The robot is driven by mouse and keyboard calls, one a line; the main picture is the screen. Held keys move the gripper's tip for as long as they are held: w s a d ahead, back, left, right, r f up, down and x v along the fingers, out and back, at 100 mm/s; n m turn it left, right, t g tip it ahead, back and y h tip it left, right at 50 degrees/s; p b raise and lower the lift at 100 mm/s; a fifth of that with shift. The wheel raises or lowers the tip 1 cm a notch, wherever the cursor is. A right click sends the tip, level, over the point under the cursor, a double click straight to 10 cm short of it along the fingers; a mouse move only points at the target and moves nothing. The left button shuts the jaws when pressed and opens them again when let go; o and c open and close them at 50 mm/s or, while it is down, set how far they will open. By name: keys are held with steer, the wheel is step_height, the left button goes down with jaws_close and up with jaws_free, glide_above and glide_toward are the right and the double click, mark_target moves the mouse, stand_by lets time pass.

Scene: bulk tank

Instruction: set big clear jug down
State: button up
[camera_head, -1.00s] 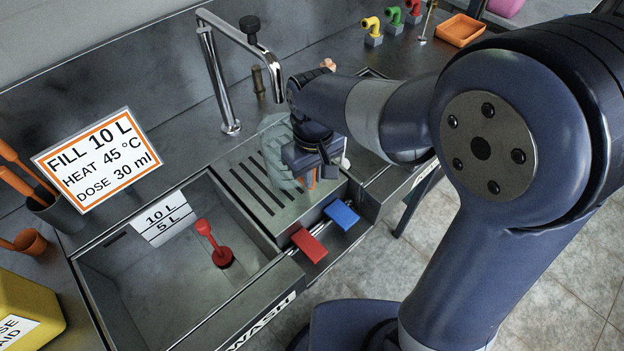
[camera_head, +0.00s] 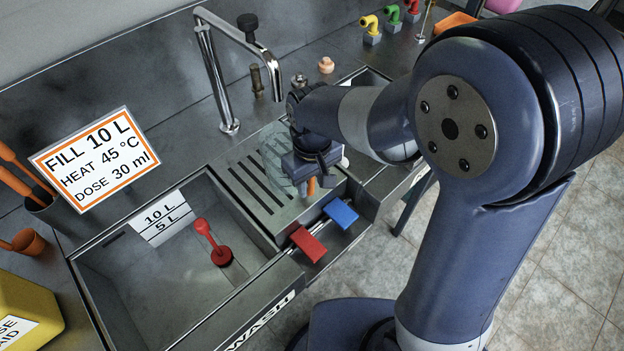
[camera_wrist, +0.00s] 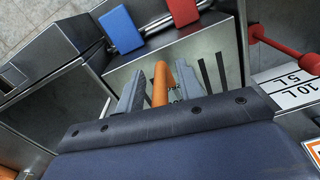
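The big clear jug (camera_head: 274,155) stands on the slotted steel drainboard (camera_head: 236,192) beside the sink, partly hidden behind my gripper. It looks upright and empty, though its base is hard to make out. Its orange handle (camera_wrist: 160,84) shows in the wrist view between my two grey fingers. My gripper (camera_wrist: 160,75) is around the handle, with a narrow gap visible on each side, so it looks open. In the head view, my gripper (camera_head: 312,178) is low over the drainboard's right end, and its fingertips are partly hidden.
A chrome tap (camera_head: 218,75) stands behind the drainboard. The sink (camera_head: 130,300) at left holds a red-handled plug (camera_head: 221,254). Red (camera_head: 308,244) and blue (camera_head: 341,213) pedals or levers project in front. A sign (camera_head: 95,160) and yellow container (camera_head: 25,315) are at left.

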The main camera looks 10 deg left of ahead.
step_height(320, 180, up, 12)
steer(key=shift+r, duration=0.15)
stand_by(0.4)
